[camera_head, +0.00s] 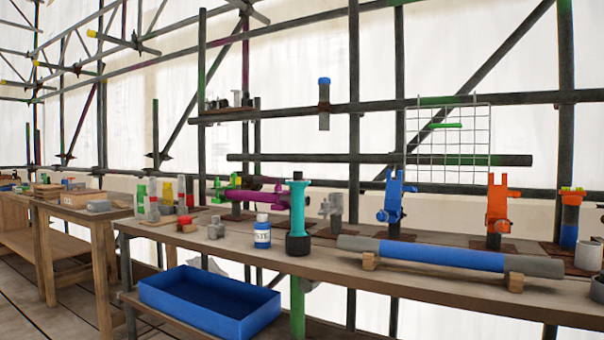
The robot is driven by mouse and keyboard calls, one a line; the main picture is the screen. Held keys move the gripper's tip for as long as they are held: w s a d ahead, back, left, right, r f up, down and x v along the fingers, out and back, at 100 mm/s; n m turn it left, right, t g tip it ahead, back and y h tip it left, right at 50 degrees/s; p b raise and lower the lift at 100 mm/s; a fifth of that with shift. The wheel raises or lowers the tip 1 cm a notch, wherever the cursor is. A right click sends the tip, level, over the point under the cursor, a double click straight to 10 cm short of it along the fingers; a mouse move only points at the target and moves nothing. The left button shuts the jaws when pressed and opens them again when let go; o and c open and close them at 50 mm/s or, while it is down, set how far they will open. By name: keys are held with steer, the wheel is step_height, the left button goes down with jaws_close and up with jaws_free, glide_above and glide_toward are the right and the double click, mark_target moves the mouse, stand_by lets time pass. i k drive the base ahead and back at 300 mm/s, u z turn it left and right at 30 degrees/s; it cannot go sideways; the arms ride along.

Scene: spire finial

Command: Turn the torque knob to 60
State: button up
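No dial, scale or number 60 can be read at this size, and I cannot tell for sure which part is the torque knob. A teal upright tool (297,206) stands on the bench with a dark top and a thick black cylinder (298,244) at its foot; this cylinder may be a knob. My gripper is not in view.
The wooden bench (330,262) also holds a blue-white bottle (262,232), a grey-blue tube (440,255) on wooden blocks, and blue (393,200) and orange (498,208) clamps. A blue tray (209,299) sits below. Scaffold poles stand behind. A second table (90,212) is at left.

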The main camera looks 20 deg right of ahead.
mark_target(297, 175)
steer(key=u, duration=0.15)
steer(key=k, duration=0.2)
steer(key=z, duration=0.95)
steer(key=i, duration=0.75)
steer(key=u, duration=0.25)
